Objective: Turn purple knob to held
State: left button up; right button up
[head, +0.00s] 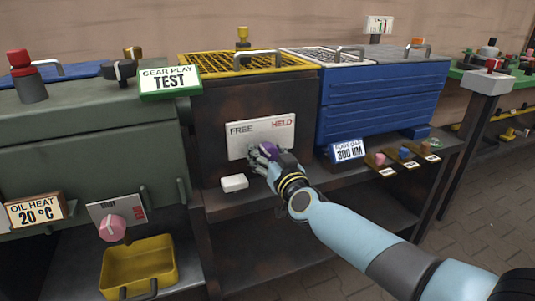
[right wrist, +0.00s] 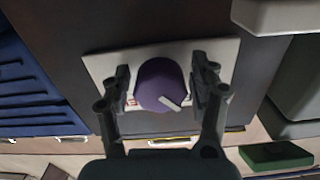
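The purple knob (head: 267,150) sits on a white plate (head: 284,130) marked FREE at left and HELD in red at right, on the front of a dark rusty cabinet. In the right wrist view the knob (right wrist: 161,84) shows from above the fingers, with a white pointer mark toward the lower right; this view is turned over, so the mark lies on the FREE side. My right gripper (head: 262,160) is at the knob, one finger on each side, also in the right wrist view (right wrist: 162,88). A thin gap seems to show beside the knob. My left gripper is out of view.
A small white block (head: 234,183) juts out just below the plate. A pink knob (head: 112,228) is on the green cabinet at left, above a yellow bin (head: 138,268). A blue ribbed box (head: 380,100) stands right of the plate. An open shelf lies below.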

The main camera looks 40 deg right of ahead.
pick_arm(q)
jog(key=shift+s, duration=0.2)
pick_arm(e)
jog(key=c, duration=0.9)
jog(key=shift+c, duration=0.2)
jog(key=m, duration=0.7)
jog(key=shift+a+p, duration=0.1)
jog(key=shift+p, duration=0.2)
jog(key=m, duration=0.5)
pick_arm(q)
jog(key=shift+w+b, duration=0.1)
jog(key=shift+b, duration=0.25)
pick_arm(e)
jog(key=shift+m, duration=1.9)
